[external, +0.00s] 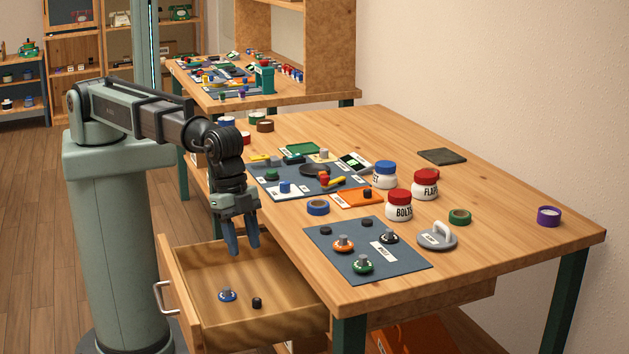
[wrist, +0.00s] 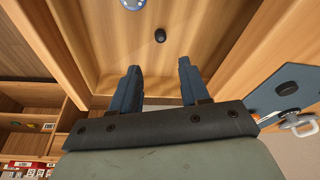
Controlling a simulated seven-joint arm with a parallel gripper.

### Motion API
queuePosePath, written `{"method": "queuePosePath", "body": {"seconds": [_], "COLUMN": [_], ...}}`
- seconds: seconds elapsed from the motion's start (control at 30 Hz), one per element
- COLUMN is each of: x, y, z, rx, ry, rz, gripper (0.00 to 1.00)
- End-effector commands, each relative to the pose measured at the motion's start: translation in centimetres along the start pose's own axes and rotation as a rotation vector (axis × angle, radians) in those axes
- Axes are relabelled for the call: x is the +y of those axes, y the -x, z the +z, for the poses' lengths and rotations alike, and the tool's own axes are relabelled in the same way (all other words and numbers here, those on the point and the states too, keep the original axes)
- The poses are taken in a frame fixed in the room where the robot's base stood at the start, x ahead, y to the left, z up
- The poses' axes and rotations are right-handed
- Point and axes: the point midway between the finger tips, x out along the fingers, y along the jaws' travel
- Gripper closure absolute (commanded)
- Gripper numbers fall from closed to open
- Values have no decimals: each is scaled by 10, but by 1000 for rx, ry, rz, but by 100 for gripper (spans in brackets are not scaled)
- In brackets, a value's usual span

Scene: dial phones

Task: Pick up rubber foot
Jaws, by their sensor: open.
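A small black rubber foot (external: 257,302) lies in the open drawer (external: 200,273), right of a blue-rimmed wheel (external: 227,295). The wrist view also shows this black foot (wrist: 160,35) beyond my fingertips and roughly between them, with part of the blue wheel (wrist: 132,4) at the top edge. My gripper (external: 243,248) is open and empty, pointing down above the back of the drawer. Its two blue-grey fingers (wrist: 159,68) are apart in the wrist view. Similar small black pieces sit on the blue mat, one at its left (external: 326,230) and one at its back (external: 367,222).
The drawer walls surround the foot, and the table edge is close to my gripper's right. The blue mat (external: 405,273) holds wheels. White jars (external: 399,208), tape rolls (external: 459,217) and a grey float (external: 437,238) stand on the table.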

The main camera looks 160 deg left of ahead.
Motion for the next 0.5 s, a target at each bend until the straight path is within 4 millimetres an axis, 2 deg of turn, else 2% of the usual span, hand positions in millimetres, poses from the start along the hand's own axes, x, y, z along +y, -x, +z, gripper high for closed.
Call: {"method": "queuePosePath", "body": {"seconds": [0.1,0.33,0.43,0.5], "x": [0,-1,-11,-24], "y": [0,0,3,6], "z": [0,-1,-5,-11], "rx": [0,-1,-6,-14], "ry": [0,-5,-40,-91], "rz": [0,-1,-4,-8], "gripper": [64,64,64,64]}}
